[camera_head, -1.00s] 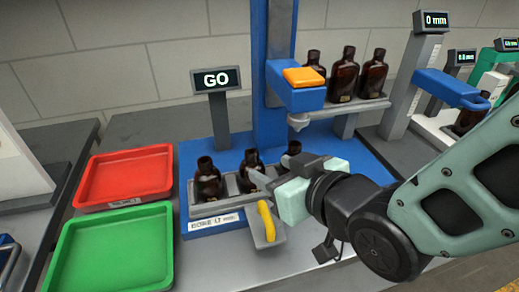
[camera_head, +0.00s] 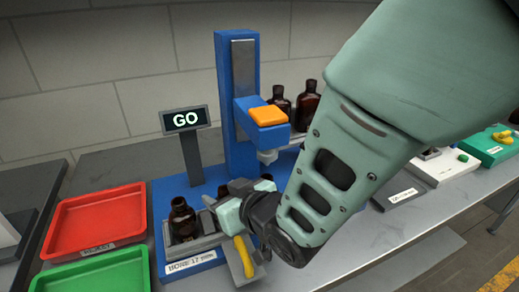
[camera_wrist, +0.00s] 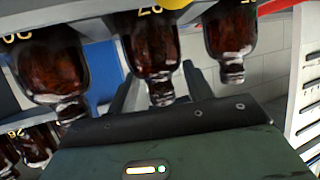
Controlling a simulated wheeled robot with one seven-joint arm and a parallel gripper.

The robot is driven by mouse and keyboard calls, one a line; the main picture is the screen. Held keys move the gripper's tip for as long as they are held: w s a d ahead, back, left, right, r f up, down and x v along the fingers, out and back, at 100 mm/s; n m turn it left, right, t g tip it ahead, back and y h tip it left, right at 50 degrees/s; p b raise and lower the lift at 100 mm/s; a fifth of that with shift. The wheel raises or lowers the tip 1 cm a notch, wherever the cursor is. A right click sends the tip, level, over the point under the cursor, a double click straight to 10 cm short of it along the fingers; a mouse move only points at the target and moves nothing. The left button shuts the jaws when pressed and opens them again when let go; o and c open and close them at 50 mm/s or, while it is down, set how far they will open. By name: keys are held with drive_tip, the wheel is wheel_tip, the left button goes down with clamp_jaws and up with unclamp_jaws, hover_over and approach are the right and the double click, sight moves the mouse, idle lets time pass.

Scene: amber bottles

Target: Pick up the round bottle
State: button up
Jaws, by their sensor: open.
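Amber bottles stand in a grey tray at the blue station. In the head view the left bottle (camera_head: 183,220) shows clearly; my gripper (camera_head: 224,192) covers most of the others. The wrist view, upside down, shows a left bottle (camera_wrist: 48,72), a middle bottle (camera_wrist: 150,45) and a right bottle (camera_wrist: 231,32). My gripper (camera_wrist: 158,92) is open, its fingers on either side of the middle bottle's neck, with visible gaps. I cannot tell for sure which bottle is round; the left one looks widest in the wrist view.
A post with an orange pad (camera_head: 268,116) rises behind the tray. More bottles (camera_head: 307,104) stand on a rear shelf. A GO display (camera_head: 185,119), red tray (camera_head: 95,222) and green tray (camera_head: 100,270) lie left. A yellow lever (camera_head: 244,257) is in front of my gripper.

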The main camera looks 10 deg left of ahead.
clamp_jaws()
drive_tip(key=shift+f, duration=0.1)
